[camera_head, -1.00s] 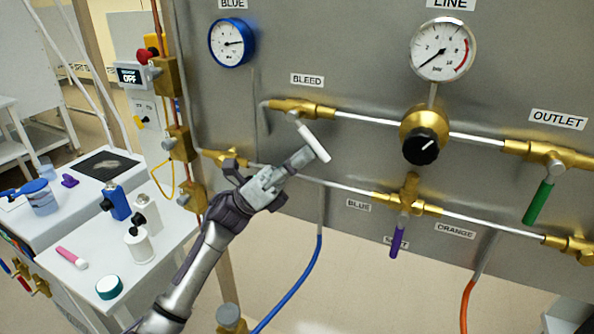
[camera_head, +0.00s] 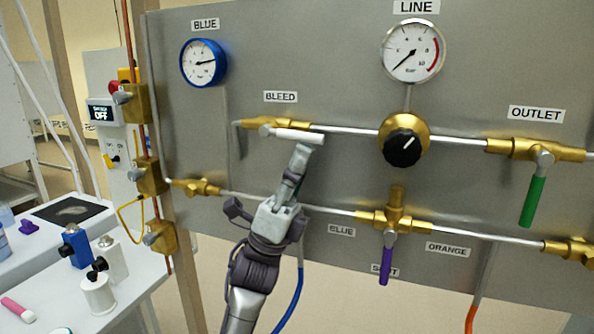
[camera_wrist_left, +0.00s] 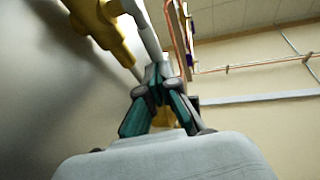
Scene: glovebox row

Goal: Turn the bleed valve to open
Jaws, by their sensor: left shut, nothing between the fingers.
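The bleed valve is a brass body (camera_head: 262,123) with a white lever handle (camera_head: 297,135), under the BLEED label (camera_head: 281,97) on the grey panel. The handle lies almost level, close to in line with the pipe, pointing right. My left gripper (camera_head: 304,153) is shut and empty, with its fingertips just below the handle's right end and seemingly touching it. In the left wrist view the shut fingers (camera_wrist_left: 160,78) meet the white handle (camera_wrist_left: 145,28), with brass (camera_wrist_left: 98,22) beyond. My right gripper is not in view.
The blue gauge (camera_head: 203,63) and line gauge (camera_head: 413,51) sit above. A black-knobbed regulator (camera_head: 403,142) is to the right, with a purple-handled valve (camera_head: 387,258) below it and a green-handled outlet valve (camera_head: 534,200) farther right. A bench with bottles stands at left.

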